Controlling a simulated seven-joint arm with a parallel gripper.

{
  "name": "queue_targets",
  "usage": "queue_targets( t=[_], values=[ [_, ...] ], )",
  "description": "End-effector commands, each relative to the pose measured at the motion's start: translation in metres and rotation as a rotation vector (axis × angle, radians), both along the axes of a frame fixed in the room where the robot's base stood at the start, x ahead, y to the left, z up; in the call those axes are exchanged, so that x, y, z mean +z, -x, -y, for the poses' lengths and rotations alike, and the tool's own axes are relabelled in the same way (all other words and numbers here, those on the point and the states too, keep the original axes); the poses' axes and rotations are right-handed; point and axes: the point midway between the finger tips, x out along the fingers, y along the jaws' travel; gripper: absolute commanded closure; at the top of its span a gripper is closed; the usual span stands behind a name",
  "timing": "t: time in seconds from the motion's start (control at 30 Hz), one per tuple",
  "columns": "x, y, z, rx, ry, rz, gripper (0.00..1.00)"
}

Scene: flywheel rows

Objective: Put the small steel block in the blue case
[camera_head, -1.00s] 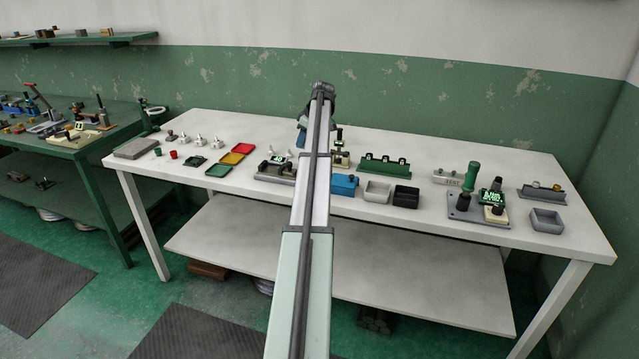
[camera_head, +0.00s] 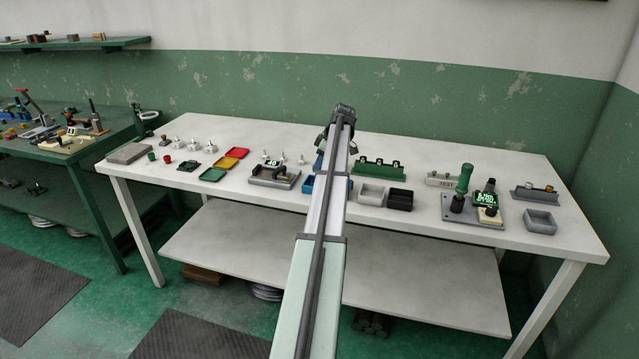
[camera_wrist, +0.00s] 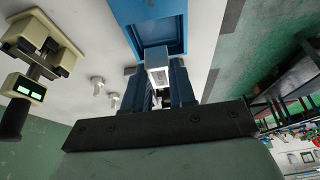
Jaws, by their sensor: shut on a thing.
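The small steel block (camera_wrist: 158,72) is between the blue fingers of my gripper (camera_wrist: 160,82) in the wrist view. My gripper is shut on it. The blue case (camera_wrist: 123,14) lies just beyond the fingertips, with its open recess in view. The block's front end overlaps the case's near edge in the picture; I cannot tell its height above the case. In the head view the blue case (camera_head: 309,185) is partly hidden behind my arm. My gripper's fingers and the block are mostly hidden there too.
Right of the case stand a pale grey bin (camera_head: 372,193) and a black bin (camera_head: 400,199). A green rack (camera_head: 378,170) stands behind them. A grey fixture with a display (camera_head: 274,175) is on the left. Coloured trays (camera_head: 232,160) lie farther left on the white table (camera_head: 480,249).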

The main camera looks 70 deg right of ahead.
Motion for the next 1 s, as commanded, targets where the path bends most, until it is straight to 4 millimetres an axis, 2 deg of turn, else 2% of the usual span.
queue_targets(
  t=[0.13, 0.37, 0.6, 1.0],
  values=[
    [-0.025, 0.000, -0.001, -0.002, -0.001, 0.000, 1.00],
    [-0.042, 0.000, 0.000, -0.001, 0.001, 0.000, 1.00],
    [-0.069, 0.000, 0.000, -0.001, 0.001, 0.000, 1.00],
    [-0.074, 0.000, 0.000, -0.001, 0.001, 0.000, 1.00]
  ],
)
